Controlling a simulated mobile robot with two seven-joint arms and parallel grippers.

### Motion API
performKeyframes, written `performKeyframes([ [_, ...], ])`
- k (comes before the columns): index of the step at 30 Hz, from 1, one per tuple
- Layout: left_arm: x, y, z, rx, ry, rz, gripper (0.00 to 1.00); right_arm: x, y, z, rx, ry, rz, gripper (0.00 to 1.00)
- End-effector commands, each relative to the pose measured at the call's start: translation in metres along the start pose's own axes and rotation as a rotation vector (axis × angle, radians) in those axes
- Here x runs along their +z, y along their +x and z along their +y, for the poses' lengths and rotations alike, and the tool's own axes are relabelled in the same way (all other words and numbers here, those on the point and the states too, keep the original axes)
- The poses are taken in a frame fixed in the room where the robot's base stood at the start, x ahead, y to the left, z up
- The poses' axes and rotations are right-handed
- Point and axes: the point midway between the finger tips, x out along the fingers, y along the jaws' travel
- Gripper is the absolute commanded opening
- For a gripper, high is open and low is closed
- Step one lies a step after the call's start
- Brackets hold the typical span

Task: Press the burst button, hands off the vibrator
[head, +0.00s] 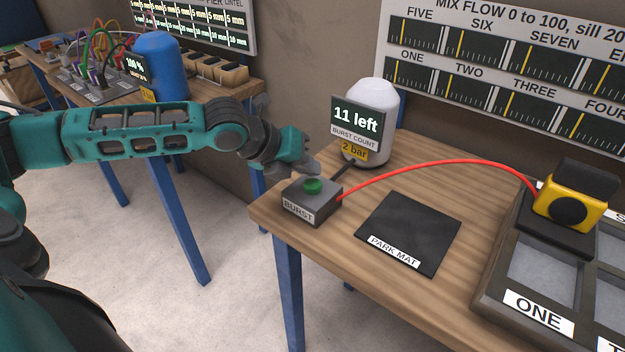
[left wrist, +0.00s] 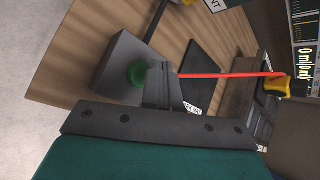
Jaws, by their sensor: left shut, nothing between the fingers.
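The burst button is a green dome (head: 313,186) on a grey box labelled BURST (head: 310,203), at the left corner of the wooden table. My left gripper (head: 312,168) is shut and empty, with its tip just above and behind the green button in the head view. In the left wrist view the fingertips (left wrist: 160,75) show close beside the green button (left wrist: 138,74); I cannot tell whether they touch it. The yellow vibrator (head: 570,207) sits at the right on a dark framed tray, with no gripper near it. My right gripper is not in view.
A red hose (head: 440,166) arches from the burst box to the vibrator. A white tank (head: 378,105) with a display reading 11 left (head: 356,119) stands behind the box. The black park mat (head: 408,230) is empty. A second table with a blue tank (head: 160,68) stands at the left.

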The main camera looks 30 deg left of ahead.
Motion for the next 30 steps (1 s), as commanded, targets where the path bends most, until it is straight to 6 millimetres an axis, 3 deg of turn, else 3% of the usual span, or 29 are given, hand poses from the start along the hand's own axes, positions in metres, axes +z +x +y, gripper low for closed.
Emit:
performKeyframes([
  [30, -0.0062, 0.0081, 0.0059, 0.000, 0.000, 0.001, 0.00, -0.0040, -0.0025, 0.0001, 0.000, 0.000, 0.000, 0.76],
])
